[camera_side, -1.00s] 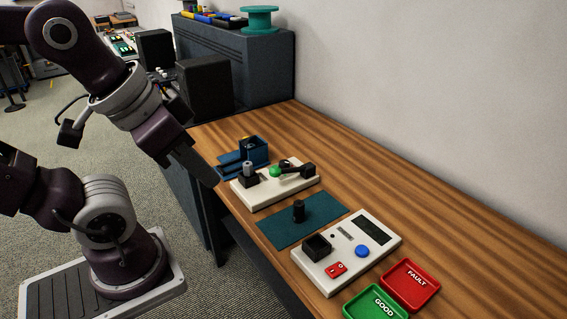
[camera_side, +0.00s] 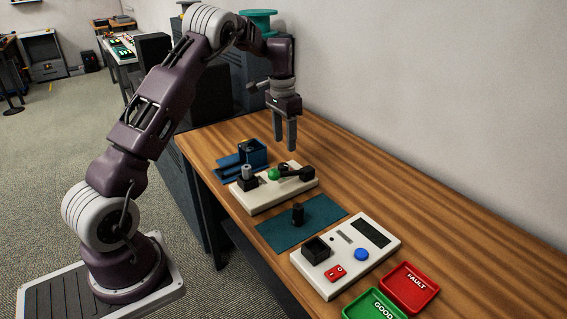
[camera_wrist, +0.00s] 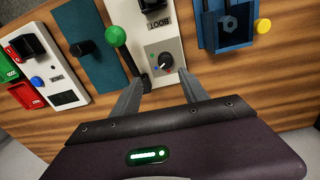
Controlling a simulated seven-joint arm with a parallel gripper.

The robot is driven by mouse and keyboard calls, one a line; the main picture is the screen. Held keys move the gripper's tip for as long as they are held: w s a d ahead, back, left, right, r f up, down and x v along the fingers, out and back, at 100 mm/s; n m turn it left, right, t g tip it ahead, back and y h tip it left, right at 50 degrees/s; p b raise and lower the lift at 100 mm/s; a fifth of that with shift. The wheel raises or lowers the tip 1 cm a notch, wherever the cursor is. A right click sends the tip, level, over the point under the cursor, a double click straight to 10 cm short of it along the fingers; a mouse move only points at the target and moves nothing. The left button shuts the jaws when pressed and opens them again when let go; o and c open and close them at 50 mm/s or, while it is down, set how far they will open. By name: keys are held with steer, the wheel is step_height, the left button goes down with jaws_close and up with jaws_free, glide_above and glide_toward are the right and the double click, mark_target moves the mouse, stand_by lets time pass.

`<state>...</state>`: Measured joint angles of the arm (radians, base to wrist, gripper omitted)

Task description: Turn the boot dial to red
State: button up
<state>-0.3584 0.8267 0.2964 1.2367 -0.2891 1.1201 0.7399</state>
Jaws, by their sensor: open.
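The boot dial (camera_wrist: 166,61) is a small grey and black knob on the white boot box (camera_wrist: 146,22), with small coloured marks around it in the wrist view. Which mark it points to is too small to tell. The green ball of the box's lever (camera_wrist: 116,37) is beside it. In the side view the box (camera_side: 262,199) lies on the bench, and the dial is mostly hidden behind the lever arm. My gripper (camera_side: 286,148) is open and empty, pointing down above the far part of the box. In the wrist view its two fingers (camera_wrist: 163,90) are spread on either side below the dial.
A blue holder (camera_side: 256,155) stands behind the box. A teal mat (camera_side: 283,232) with a black post (camera_side: 298,213), a white tester (camera_side: 375,256) and red (camera_side: 435,286) and green (camera_side: 352,308) trays lie nearer. The bench right of the box is clear.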

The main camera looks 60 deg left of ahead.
mark_target(283, 164)
steer(key=f, duration=0.6)
steer(key=a+f, duration=0.1)
steer(key=f, duration=0.2)
steer(key=shift+w+f, duration=0.15)
steer(key=shift+f, duration=0.1)
jaws_close()
